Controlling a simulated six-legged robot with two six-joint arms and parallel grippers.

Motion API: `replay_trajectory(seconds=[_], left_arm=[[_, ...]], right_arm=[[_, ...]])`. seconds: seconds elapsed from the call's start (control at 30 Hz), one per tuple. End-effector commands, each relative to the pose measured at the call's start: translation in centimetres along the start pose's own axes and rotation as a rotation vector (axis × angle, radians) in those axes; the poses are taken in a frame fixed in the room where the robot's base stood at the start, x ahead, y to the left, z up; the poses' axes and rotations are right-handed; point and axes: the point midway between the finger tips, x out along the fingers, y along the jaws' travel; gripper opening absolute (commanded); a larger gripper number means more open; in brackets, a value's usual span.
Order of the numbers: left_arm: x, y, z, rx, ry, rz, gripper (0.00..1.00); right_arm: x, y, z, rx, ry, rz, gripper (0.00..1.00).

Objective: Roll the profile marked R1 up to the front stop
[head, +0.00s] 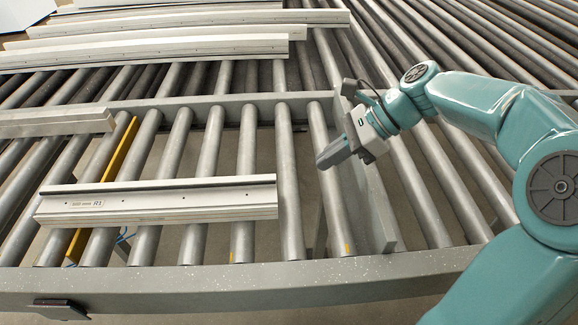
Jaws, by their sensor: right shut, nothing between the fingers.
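The profile marked R1 (158,205) is a long silver bar with a small label near its left end. It lies across the rollers in the near lane, roughly parallel to the front rail. An upright grey plate (368,205) closes the right end of this lane. It looks like the stop, but I see no marking on it. The profile's right end is well apart from the plate. My right gripper (325,162) is shut and empty, above the rollers just left of the plate. It is up and to the right of the profile, apart from it. My left gripper is not in view.
A yellow bar (118,152) runs between rollers, partly under the profile. Another profile end (55,122) is at the left. Several long profiles (150,50) lie on the far rollers. A grey front rail (200,285) borders the lane. The rollers right of R1 are bare.

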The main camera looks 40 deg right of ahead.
Motion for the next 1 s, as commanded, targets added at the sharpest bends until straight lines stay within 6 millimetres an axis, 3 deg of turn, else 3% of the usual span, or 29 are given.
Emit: replay_trajectory(seconds=[0.2, 0.4, 1.0], left_arm=[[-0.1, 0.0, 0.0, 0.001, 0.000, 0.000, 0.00], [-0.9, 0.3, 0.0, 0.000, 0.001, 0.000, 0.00], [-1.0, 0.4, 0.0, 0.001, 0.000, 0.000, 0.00]], right_arm=[[4.8, 0.1, 0.1, 0.000, 0.000, 0.006, 0.00], [6.7, -0.1, 2.4, -0.003, 0.000, 0.003, 0.00], [7.5, -0.4, 3.1, 0.001, 0.001, 0.000, 0.00]])
